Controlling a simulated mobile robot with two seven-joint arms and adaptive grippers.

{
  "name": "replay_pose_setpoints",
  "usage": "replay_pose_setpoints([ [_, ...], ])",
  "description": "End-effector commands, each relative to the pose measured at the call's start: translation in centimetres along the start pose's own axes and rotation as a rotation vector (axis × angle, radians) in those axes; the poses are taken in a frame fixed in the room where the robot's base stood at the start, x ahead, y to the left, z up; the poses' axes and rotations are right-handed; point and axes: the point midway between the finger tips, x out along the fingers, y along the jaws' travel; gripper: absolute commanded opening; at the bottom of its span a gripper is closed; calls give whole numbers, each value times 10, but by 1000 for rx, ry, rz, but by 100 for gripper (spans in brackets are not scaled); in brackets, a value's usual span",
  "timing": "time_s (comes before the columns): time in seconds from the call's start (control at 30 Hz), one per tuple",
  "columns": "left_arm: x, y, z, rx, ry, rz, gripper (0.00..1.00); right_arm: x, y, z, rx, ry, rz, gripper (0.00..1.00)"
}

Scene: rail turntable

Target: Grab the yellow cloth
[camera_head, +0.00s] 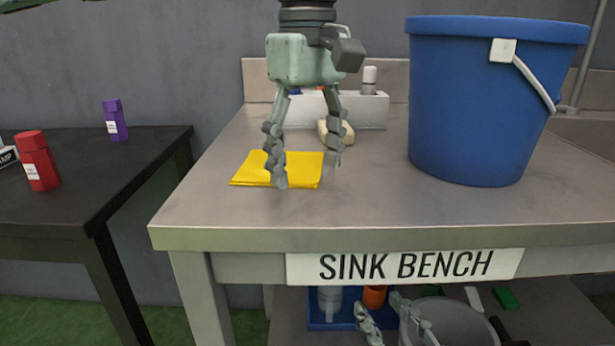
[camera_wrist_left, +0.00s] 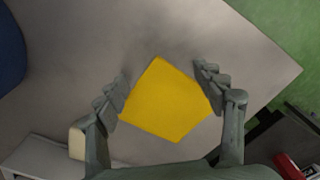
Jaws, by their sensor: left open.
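The yellow cloth (camera_head: 248,170) lies folded flat on the sink bench (camera_head: 380,212), toward its left side. In the left wrist view the cloth (camera_wrist_left: 165,100) lies between the two fingers. My left gripper (camera_head: 308,172) points down over the cloth with its fingers spread; nothing is held. In the left wrist view the left gripper (camera_wrist_left: 162,92) is open, one finger on each side of the cloth. I cannot tell whether the fingertips touch it. My right gripper (camera_head: 395,322) shows only partly at the bottom, below the bench top, its fingers apart.
A large blue bucket (camera_head: 480,110) stands on the bench to the right. A beige sponge-like block (camera_head: 341,128) and a white caddy (camera_head: 368,108) are behind the cloth. A dark table (camera_head: 110,165) with red (camera_head: 36,160) and purple (camera_head: 115,120) bottles is at left.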

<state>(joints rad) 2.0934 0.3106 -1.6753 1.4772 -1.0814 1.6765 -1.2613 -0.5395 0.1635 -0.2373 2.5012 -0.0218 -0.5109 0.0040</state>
Motion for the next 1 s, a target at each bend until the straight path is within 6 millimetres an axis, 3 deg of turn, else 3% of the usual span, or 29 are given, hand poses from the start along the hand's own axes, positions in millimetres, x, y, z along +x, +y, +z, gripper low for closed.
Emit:
replay_pose_setpoints([
  [0.27, 13, 0, 0, 0, 0, 1, 69, 1, 0, 8, 0, -1, 0, 40],
  [0.9, 14, 1, 0, 0, -1, 1, 30, 1, 0, 7, 0, -1, 0, 40],
  [1.0, 15, 1, 0, 0, -1, 0, 28, 1, 0, 7, 0, -1, 0, 40],
])
